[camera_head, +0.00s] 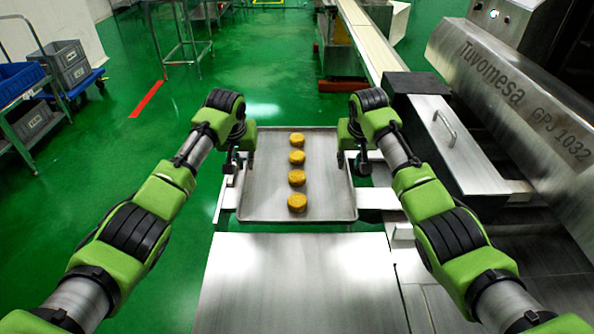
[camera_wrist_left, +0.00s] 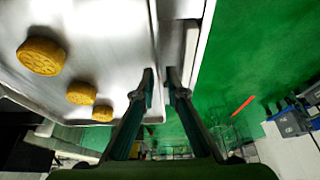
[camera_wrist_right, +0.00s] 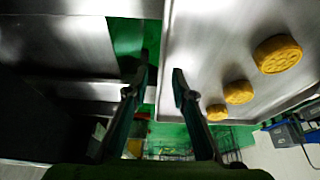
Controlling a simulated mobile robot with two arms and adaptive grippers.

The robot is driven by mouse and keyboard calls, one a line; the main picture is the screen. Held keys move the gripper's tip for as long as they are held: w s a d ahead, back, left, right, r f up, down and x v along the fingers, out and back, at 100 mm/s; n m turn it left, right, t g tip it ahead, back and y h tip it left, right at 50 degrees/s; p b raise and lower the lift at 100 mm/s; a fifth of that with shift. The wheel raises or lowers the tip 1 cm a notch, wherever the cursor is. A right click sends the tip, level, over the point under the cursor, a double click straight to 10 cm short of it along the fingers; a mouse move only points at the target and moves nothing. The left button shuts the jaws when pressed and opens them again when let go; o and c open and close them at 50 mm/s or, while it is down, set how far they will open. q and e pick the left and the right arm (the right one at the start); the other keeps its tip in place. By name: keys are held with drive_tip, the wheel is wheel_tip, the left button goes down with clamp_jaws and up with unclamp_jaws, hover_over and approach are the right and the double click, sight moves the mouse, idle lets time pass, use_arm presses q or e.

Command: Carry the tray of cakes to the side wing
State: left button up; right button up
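A grey metal tray (camera_head: 262,190) with a raised rim lies level in the middle of the head view. A row of several round golden cakes (camera_head: 297,177) stands on it; some cakes (camera_wrist_left: 81,93) also show in the left wrist view. My left gripper (camera_wrist_left: 160,74) is at the tray's left rim, one finger on each side of it, with a gap between the fingertips. My right gripper (camera_wrist_right: 160,68) straddles the right rim the same way, with a wider gap. Both grippers look open. Whether any finger touches the rim cannot be told.
The Tuvomesa machine (camera_head: 515,95) and a handled metal cover (camera_head: 445,130) stand close on the right. A conveyor (camera_head: 368,40) runs behind the tray. A bare metal surface (camera_head: 300,285) lies in front. Carts with crates (camera_head: 65,65) stand far left; green floor between is clear.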

use_arm(q)
drive_tip(key=shift+w+f, duration=0.2)
drive_tip(key=shift+f, duration=0.35)
use_arm(e)
drive_tip(key=shift+w+f, duration=0.2)
drive_tip(key=shift+f, duration=0.4)
use_arm(q)
clamp_jaws()
use_arm(e)
clamp_jaws()
use_arm(q)
drive_tip(key=shift+r, duration=0.15)
use_arm(e)
drive_tip(key=shift+r, duration=0.15)
